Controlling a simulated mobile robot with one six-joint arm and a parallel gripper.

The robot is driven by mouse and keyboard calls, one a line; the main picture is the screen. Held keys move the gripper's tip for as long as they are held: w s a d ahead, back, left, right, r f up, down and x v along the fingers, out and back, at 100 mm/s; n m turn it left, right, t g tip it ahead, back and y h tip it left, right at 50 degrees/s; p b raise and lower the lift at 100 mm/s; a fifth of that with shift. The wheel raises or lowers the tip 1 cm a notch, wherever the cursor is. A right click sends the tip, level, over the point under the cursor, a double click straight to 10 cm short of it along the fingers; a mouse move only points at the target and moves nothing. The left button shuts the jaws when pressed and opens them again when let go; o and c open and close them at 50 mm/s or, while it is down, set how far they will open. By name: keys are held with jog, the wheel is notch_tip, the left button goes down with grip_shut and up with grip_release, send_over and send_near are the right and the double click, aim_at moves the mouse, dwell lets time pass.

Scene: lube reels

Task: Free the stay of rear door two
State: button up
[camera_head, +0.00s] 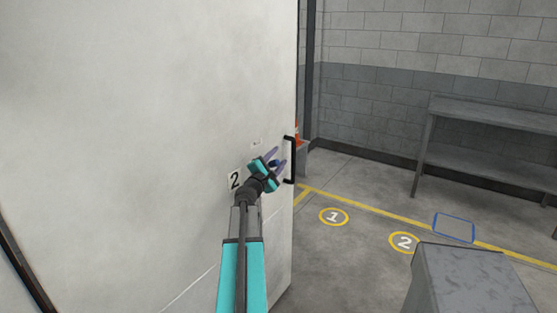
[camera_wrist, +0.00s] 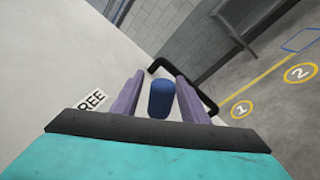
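The light grey door (camera_head: 130,130) carries a plate with the number 2 (camera_head: 235,180) and fills the left of the head view. A blue knob (camera_wrist: 162,99) stands between my fingers in the wrist view; it also shows small in the head view (camera_head: 274,163). My gripper (camera_head: 281,158) is open near the door's right edge, its two purple fingers either side of the knob with gaps visible. A black bar handle (camera_head: 292,160) is just beyond the fingertips. The stay itself cannot be made out.
Yellow floor circles marked 1 (camera_head: 333,217) and 2 (camera_head: 404,242) lie right of the door, near a blue floor outline (camera_head: 454,228). A grey bench (camera_head: 490,108) stands by the block wall. A grey box-shaped object (camera_head: 470,280) is at front right. An orange cone (camera_head: 297,132) shows partly behind the door.

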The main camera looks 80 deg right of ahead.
jog(key=shift+a, duration=0.2)
jog(key=shift+v, duration=0.9)
jog(key=b+v, duration=0.2)
jog(key=v, duration=0.9)
jog(key=shift+a+b, duration=0.35)
jog(key=shift+b, duration=0.05)
jog(key=shift+w, duration=0.1)
